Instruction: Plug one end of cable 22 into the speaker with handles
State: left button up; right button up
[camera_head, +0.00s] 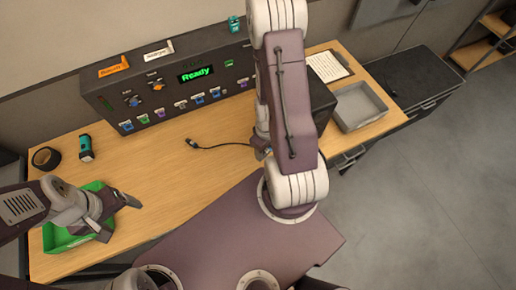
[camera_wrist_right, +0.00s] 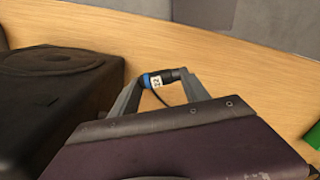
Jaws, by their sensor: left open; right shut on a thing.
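My right gripper (camera_wrist_right: 160,84) is shut on one plug of cable 22 (camera_wrist_right: 154,81), a black connector with a blue ring and a white "22" label. The plug lies crosswise between the fingertips, over the wooden table. The black speaker (camera_wrist_right: 55,95) is left of it in the wrist view, apart from the plug. In the head view the speaker (camera_head: 321,105) is mostly behind my right arm, and its handles and socket cannot be made out. A black cable end (camera_head: 192,143) lies on the table.
The black control console (camera_head: 165,115) with a "Ready" display stands along the wall. The green tray (camera_head: 52,238), a teal flashlight (camera_head: 86,148) and a black tape roll (camera_head: 46,158) are at left. A grey tray (camera_head: 358,105) and a clipboard (camera_head: 328,66) are at right.

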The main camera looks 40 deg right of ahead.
notch_tip(320, 180, down, 3)
jog(key=w+a+b, duration=0.1)
jog(key=w+b, duration=0.1)
jog(key=b, duration=0.2)
send_over(236, 163)
notch_tip(236, 163, down, 4)
notch_tip(236, 163, down, 2)
jog(key=shift+s+f+p, duration=0.15)
jog(key=shift+f+p, duration=0.1)
jog(key=shift+p, duration=0.1)
jog(key=shift+f+p, duration=0.3)
jog(key=shift+w+f, duration=0.2)
jog(key=shift+f, duration=0.1)
jog(key=shift+f, duration=0.1)
